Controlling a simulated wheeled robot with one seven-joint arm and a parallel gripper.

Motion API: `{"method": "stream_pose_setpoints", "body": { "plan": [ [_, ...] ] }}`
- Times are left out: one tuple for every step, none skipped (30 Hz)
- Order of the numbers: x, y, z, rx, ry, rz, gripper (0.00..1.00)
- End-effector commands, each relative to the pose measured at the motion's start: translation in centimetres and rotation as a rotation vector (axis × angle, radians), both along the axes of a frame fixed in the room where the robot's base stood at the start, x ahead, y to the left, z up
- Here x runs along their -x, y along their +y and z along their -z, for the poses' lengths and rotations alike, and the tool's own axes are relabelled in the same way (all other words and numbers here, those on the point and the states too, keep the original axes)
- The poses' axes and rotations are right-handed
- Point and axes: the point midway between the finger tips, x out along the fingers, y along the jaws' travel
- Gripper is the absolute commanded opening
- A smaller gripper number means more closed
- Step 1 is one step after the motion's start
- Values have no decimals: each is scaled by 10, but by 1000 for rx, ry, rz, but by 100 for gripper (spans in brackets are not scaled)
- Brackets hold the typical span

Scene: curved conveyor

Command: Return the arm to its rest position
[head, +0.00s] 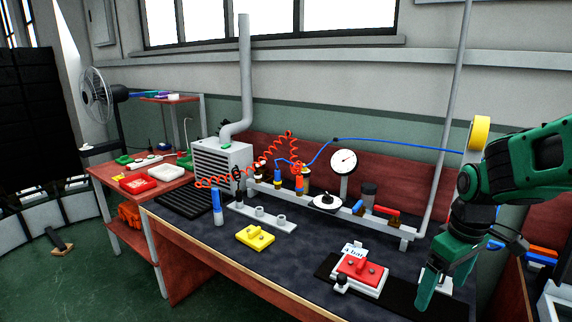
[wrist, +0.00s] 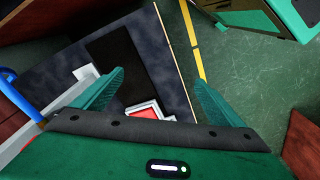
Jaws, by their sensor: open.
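My green arm (head: 515,165) comes in from the right in the head view, with its gripper (head: 425,303) pointing down over the right end of the dark workbench (head: 290,262). In the wrist view both green fingers of my gripper (wrist: 160,92) stand wide apart with nothing between them held. A red block in a white holder (head: 360,268) sits left of my gripper on a black mat (head: 400,298). The block also shows in the wrist view (wrist: 143,114), partly hidden by the gripper body.
A white rail with a pressure gauge (head: 343,160) and coiled red hose (head: 262,160) runs along the back. A yellow block (head: 255,237) and a blue-topped cylinder (head: 217,207) stand further left. A grey pipe (head: 445,120) rises close to my arm. Green floor (head: 100,285) is open at left.

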Motion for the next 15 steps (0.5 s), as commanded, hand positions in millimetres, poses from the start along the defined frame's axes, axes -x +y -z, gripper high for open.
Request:
{"method": "stream_pose_setpoints", "body": {
  "plan": [
    [14,-10,-5,5,1,74,92],
    [24,-17,-8,8,5,130,92],
    [38,-25,-12,11,9,208,92],
    [50,-32,-15,13,12,275,92],
    [62,-38,-17,12,16,341,92],
    [79,-46,-20,12,22,432,92],
    [91,-50,-22,11,25,497,92],
    [103,-54,-23,8,31,563,92],
    [118,-59,-24,4,36,642,92],
    [129,-62,-25,1,42,698,92],
    [138,-64,-25,-3,45,748,92],
    [149,-66,-25,-8,51,809,92],
    [157,-67,-25,-12,55,849,92],
    [163,-68,-25,-15,57,883,92],
    [170,-68,-25,-18,62,922,92]
  ]
}}
